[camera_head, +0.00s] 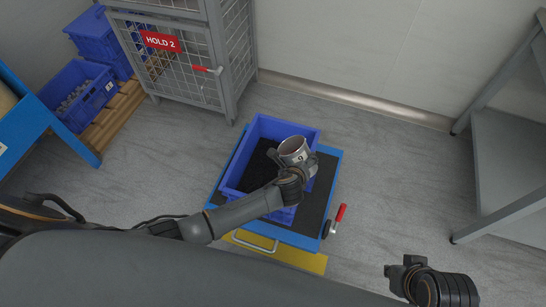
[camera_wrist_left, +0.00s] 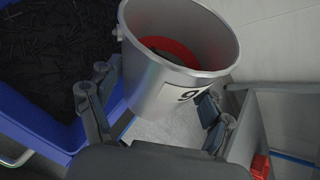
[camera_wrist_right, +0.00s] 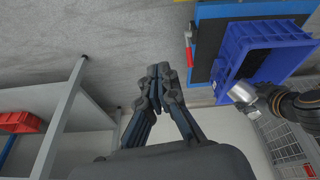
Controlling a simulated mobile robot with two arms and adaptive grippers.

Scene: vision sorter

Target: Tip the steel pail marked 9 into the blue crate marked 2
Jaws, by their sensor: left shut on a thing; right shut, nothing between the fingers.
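The steel pail (camera_head: 293,149), marked 9, is held over the right part of a blue crate (camera_head: 245,135). My left gripper (camera_head: 298,172) is shut on it. In the left wrist view the fingers lie on both sides of the pail (camera_wrist_left: 160,85); its mouth faces up, with a red band and something dark inside. It looks about upright, though a slight tilt is hard to judge. The crate (camera_wrist_left: 35,118) holds many small dark pieces; its number is not visible. My right gripper (camera_head: 398,268) is shut and empty, well right of the crate; its fingertips (camera_wrist_right: 158,90) meet.
The crate stands on a blue cart (camera_head: 330,165) with a dark top and a red-handled lever (camera_head: 341,212). A wire cage (camera_head: 185,60) with a HOLD 2 sign stands behind left. Blue crates (camera_head: 75,85) sit on a pallet at left. A grey steel rack (camera_head: 510,150) stands at right. Floor between is clear.

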